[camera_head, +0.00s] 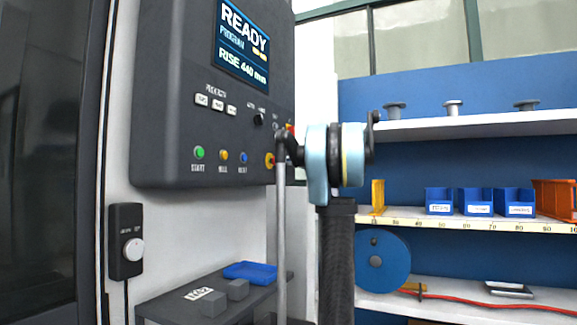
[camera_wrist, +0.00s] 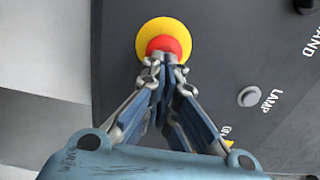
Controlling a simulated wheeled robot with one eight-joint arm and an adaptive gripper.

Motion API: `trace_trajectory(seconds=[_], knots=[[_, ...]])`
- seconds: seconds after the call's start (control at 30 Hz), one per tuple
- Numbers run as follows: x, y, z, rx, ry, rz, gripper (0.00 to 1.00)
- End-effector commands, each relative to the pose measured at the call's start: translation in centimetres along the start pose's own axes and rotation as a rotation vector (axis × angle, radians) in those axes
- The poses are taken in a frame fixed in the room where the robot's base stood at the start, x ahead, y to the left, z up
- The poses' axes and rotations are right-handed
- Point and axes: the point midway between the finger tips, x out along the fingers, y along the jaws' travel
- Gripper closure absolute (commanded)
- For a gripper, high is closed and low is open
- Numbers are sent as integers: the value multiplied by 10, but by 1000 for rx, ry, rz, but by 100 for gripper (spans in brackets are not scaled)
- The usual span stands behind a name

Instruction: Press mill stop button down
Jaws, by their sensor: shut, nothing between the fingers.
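The mill stop button is a red cap (camera_wrist: 167,45) on a yellow round base (camera_wrist: 150,33), at the top middle of the wrist view. In the head view the button (camera_head: 269,160) shows at the lower right of the dark control panel, partly covered by my gripper. My gripper (camera_wrist: 163,60) is shut and empty, with its fingertips together at the lower edge of the red cap. I cannot tell whether they touch it. In the head view my gripper (camera_head: 283,147) is a small dark shape just right of the button.
The control panel (camera_head: 160,120) has green START (camera_head: 199,152), yellow (camera_head: 223,155) and blue (camera_head: 244,157) buttons and a black selector knob (camera_head: 258,119). A small shelf (camera_head: 170,305) with a blue tray (camera_head: 250,272) lies below.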

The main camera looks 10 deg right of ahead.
Motion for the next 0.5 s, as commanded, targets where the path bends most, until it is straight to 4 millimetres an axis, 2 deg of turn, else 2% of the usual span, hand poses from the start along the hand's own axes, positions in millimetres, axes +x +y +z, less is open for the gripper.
trace_trajectory(seconds=[0.33, 0.5], knots=[[1, 0, 0, 0, 0, 0, 100], [12, 0, 0, 0, -3, 0, 100]])
